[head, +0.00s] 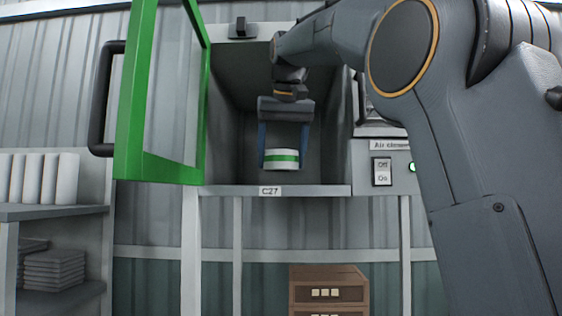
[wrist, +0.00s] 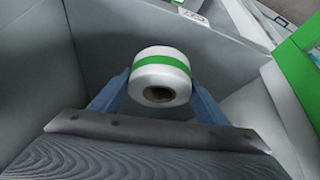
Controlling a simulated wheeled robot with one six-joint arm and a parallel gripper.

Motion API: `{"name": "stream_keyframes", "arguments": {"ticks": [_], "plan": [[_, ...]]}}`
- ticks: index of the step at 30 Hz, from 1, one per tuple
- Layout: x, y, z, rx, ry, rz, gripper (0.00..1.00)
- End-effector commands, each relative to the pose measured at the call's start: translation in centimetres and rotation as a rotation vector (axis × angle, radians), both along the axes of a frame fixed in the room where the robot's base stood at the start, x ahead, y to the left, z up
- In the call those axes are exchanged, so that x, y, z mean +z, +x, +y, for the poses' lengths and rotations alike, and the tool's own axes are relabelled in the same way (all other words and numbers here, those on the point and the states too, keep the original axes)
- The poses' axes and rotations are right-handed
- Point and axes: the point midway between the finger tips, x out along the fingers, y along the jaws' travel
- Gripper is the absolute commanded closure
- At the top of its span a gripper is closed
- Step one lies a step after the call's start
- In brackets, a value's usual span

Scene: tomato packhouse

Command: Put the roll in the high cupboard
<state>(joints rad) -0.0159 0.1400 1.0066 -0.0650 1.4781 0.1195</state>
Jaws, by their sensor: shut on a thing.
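The white roll with a green band (head: 282,160) is between the two blue fingers of my gripper (head: 284,150), inside the open cupboard (head: 232,110) labelled C27. In the wrist view the roll (wrist: 160,76) shows its dark core hole, and my gripper (wrist: 160,95) has a finger on each side of it. The roll is near the cupboard floor (head: 300,190); I cannot tell whether it touches it. The green-framed door (head: 128,100) stands open to the left. My arm reaches in from the upper right.
An air cleaner unit (head: 400,165) with a switch and green light is right of the cupboard. Shelves (head: 50,211) with white rolls and grey stacks stand at the left. A brown drawer box (head: 328,275) is below. The cupboard floor around the roll looks empty.

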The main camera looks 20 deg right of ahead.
Motion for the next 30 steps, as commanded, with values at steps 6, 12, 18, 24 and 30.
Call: {"name": "stream_keyframes", "arguments": {"ticks": [6,12,18,24,30], "plan": [[-0.2,1.2,-0.1,0.001,0.000,0.000,0.59],[-2.3,1.0,-0.1,0.000,0.001,0.002,0.59],[-3.5,1.1,-0.1,0.000,0.001,-0.002,0.59],[-3.5,1.1,-0.1,0.000,0.001,-0.002,0.59],[-3.8,1.1,-0.1,0.000,0.001,0.000,0.23]]}}
